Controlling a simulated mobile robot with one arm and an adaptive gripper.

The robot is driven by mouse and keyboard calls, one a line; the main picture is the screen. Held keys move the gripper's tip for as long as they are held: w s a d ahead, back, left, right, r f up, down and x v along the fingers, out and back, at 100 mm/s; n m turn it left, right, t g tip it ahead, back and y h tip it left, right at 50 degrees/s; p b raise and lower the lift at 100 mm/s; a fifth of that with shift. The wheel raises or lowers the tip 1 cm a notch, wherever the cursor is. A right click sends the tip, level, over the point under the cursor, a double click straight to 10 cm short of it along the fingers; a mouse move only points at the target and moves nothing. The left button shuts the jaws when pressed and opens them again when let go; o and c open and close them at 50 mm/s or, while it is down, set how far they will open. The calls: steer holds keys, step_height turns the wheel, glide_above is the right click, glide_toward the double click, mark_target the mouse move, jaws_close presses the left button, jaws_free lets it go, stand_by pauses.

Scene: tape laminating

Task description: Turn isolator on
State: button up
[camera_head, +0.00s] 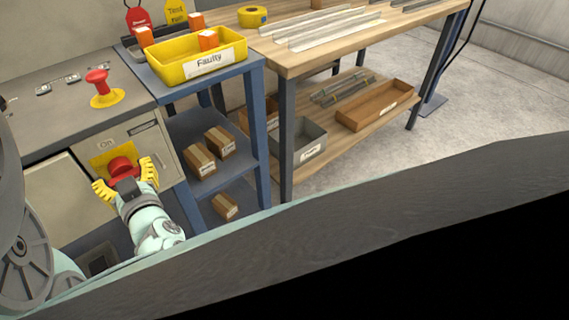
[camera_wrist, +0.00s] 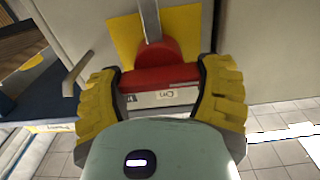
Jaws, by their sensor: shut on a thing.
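The isolator is a red rotary handle (camera_head: 121,166) on a yellow plate (camera_head: 98,162), on the front of the grey machine cabinet. A small "On" label (camera_head: 106,144) sits above it. My gripper (camera_head: 124,173) is at the handle, with a yellow finger on each side. In the wrist view the red handle (camera_wrist: 160,77) lies crosswise between the fingers of my gripper (camera_wrist: 163,72), which are shut on its ends. The yellow plate (camera_wrist: 126,38) shows behind it. A small white label (camera_wrist: 168,94) shows by the handle, partly hidden by my gripper.
A red mushroom button (camera_head: 97,80) stands on the cabinet top. To its right, a blue stand holds a yellow "Faulty" tray (camera_head: 190,60) and several boxes. A wooden bench (camera_head: 330,45) with metal strips stands farther right. The floor (camera_head: 500,95) at right is clear.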

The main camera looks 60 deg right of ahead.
steer(key=shift+r+m+p, duration=0.15)
steer(key=shift+m+p, duration=0.15)
steer(key=shift+r+m+p, duration=0.15)
steer(key=shift+m+p, duration=0.35)
steer(key=shift+p, duration=0.2)
steer(key=shift+m+p, duration=0.8)
steer(key=shift+p, duration=0.05)
steer(key=m+p, duration=0.2)
steer(key=m, duration=0.5)
steer(key=f+m, duration=0.1)
steer(key=m, duration=0.1)
steer(key=shift+d+m+b, duration=0.1)
steer(key=shift+m+b, duration=0.25)
steer(key=shift+m, duration=0.05)
steer(key=m+b, duration=0.2)
steer(key=m, duration=0.2)
steer(key=shift+m, duration=0.4)
steer(key=shift+d, duration=0.1)
steer(key=o, duration=1.1)
steer(key=shift+s, duration=0.1)
